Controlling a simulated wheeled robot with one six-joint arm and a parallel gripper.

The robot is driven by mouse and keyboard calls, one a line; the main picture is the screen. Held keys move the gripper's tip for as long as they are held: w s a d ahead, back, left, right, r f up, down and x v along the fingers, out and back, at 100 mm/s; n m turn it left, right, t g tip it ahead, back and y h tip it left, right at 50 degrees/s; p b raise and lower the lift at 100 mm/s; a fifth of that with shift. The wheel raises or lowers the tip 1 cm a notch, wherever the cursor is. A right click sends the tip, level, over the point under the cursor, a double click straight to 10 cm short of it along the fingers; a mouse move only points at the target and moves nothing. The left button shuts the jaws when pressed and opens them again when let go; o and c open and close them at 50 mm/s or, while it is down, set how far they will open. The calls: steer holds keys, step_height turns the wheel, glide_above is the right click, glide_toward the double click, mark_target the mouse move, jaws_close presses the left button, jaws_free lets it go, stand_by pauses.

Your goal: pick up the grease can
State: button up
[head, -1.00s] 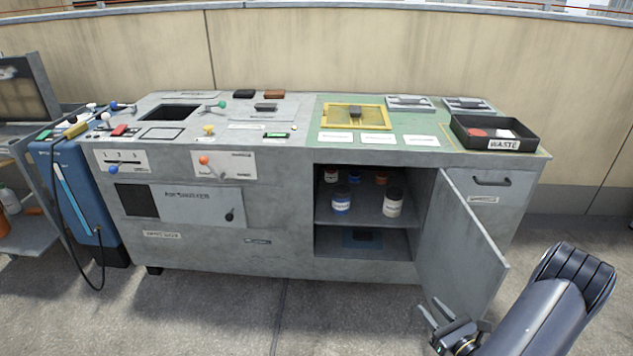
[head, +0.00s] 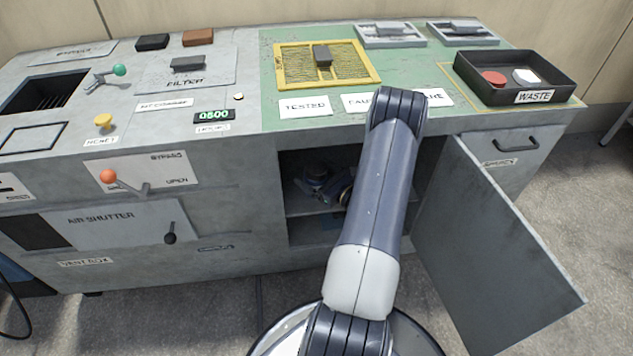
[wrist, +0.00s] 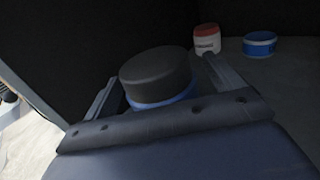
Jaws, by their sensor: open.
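In the wrist view, a can with a wide black lid (wrist: 155,75) and a blue band below it stands between the two fingers of my gripper (wrist: 160,70). The fingers are open, one on each side of the can. I cannot tell whether either touches it. Its label and lower part are hidden behind my gripper, so I cannot read whether it is the grease can. Behind it are a red-and-white jar (wrist: 207,40) with a small label and a low blue tin (wrist: 259,44). In the head view, my arm reaches into the open cabinet and covers much of its inside.
The cabinet door (head: 505,250) stands open on the right of the opening. The shelf (head: 300,211) lies inside, with dark walls close by. The worktop above carries a yellow-framed mesh (head: 290,65) and a black waste tray (head: 545,85).

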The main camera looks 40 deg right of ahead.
steer(key=shift+w+a, duration=0.1)
steer(key=shift+w, duration=0.8)
steer(key=shift+c, duration=0.2)
steer(key=c, duration=1.2)
